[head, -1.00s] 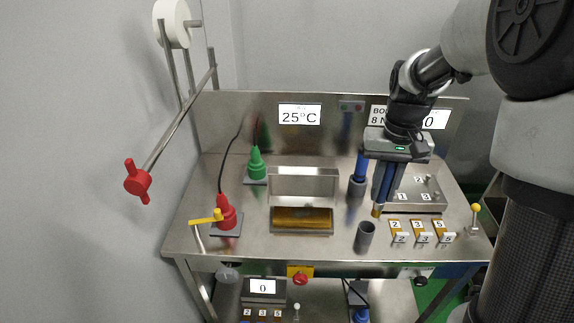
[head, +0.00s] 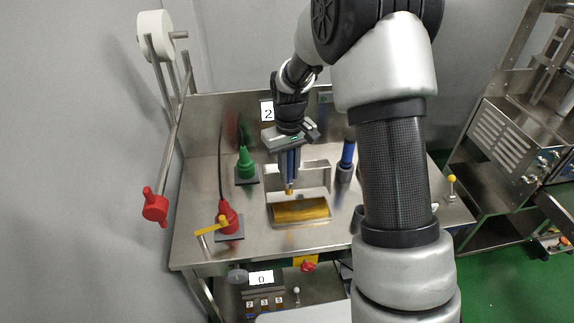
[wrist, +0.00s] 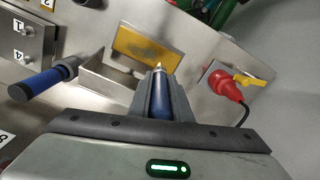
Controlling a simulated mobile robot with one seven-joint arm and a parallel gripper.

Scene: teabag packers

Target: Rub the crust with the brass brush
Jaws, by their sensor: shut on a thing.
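My gripper (head: 290,172) is shut on the brass brush (head: 289,190), which has a blue handle and a small brass-coloured tip pointing down. The crust (head: 302,211) is an amber-brown patch on a tilted metal plate at the middle of the bench. In the head view the brush tip is just above and behind the crust's upper edge, with a visible gap. In the wrist view the brush (wrist: 160,100) points toward the crust (wrist: 148,50); whether they touch is not clear there. The fingers hide most of the handle.
An upright metal guard (head: 318,176) stands behind the crust. A blue-handled tool (head: 347,153) stands in a grey holder to the right. A green bottle-like thing (head: 244,160) and a red one (head: 228,217) with a yellow lever stand left. My arm hides the bench's right part.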

